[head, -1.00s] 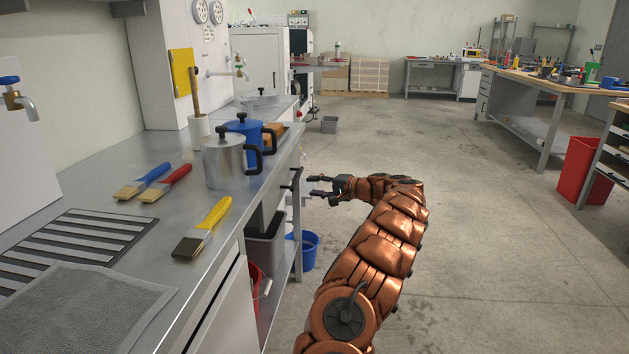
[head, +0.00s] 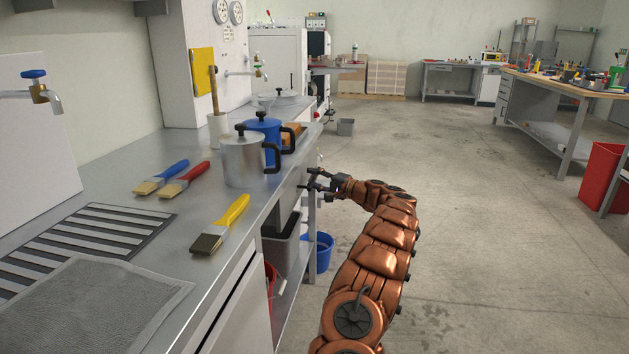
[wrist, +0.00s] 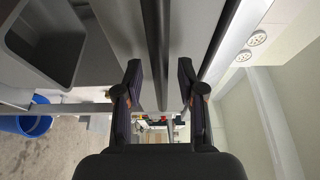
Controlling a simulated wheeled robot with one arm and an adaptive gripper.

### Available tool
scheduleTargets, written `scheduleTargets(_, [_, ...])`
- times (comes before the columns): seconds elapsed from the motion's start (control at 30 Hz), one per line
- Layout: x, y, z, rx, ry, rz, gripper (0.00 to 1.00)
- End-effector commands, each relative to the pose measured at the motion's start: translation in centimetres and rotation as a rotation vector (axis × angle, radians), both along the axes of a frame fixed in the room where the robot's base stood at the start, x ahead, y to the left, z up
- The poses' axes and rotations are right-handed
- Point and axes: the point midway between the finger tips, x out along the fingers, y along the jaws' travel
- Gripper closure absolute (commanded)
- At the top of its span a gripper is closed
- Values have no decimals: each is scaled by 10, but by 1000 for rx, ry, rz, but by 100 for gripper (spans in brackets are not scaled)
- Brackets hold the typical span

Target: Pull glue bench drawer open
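The glue bench drawer (wrist: 200,25) is a grey front just below the bench top, seen close up in the wrist view. It looks closed. Its dark bar handle (wrist: 154,40) runs between the two fingers of my gripper (wrist: 160,88). The fingers are open, one on each side of the bar, with gaps visible. In the head view my gripper (head: 317,181) is at the bench's right side, under the top edge. There the drawer front is seen edge-on and the handle is hard to separate from the fingers.
The metal bench top (head: 130,232) holds a silver pot (head: 245,160), a blue pot (head: 265,130) and several brushes. A grey bin (head: 282,248) and a blue bucket (head: 318,252) are below. The concrete floor (head: 470,230) to the right is clear.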

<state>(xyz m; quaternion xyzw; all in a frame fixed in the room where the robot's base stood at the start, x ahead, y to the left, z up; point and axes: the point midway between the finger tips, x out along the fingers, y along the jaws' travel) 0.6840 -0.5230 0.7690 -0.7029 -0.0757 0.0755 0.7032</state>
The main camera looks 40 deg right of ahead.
Motion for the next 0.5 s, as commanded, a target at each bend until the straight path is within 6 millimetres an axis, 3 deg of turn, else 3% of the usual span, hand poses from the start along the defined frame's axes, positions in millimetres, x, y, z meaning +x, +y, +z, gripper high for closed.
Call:
scheduleTargets(0.3, [3, 1, 1, 0, -1, 0, 61])
scheduleTargets(0.5, [3, 1, 0, 0, -1, 0, 81])
